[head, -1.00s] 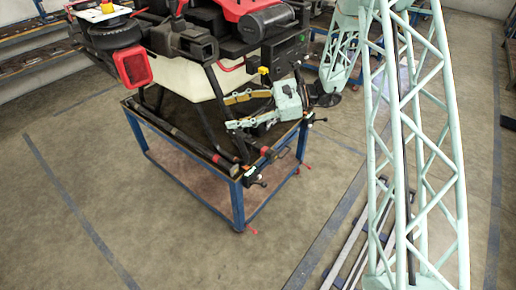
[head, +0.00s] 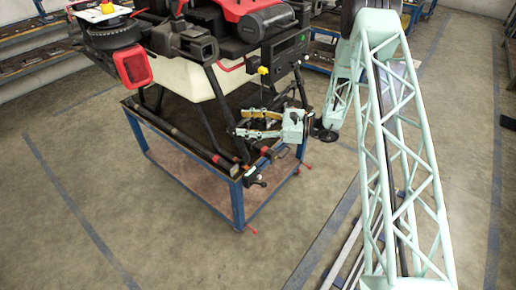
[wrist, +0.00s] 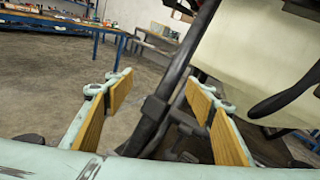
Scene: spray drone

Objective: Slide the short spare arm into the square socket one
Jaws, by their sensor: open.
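The drone (head: 225,80), with a cream tank and red and black parts, stands on a blue-framed table. A black square-mouthed socket (head: 198,43) juts from its near side. Black tubes (head: 185,138) with red bands lie along the table's near left edge; I cannot tell which is the short spare arm. My gripper (head: 240,122) is open, low beside the drone's legs, over the right part of the table. In the wrist view its wood-coloured pads (wrist: 158,88) stand apart, with a dark post (wrist: 154,112), seemingly a drone leg, seen between them. No held thing shows.
The blue table frame (head: 237,205) has small clamps at its near corner. The red lamp-like box (head: 133,66) and a dark round motor (head: 110,34) overhang at left. Other benches line the back. The floor in front and at left is clear.

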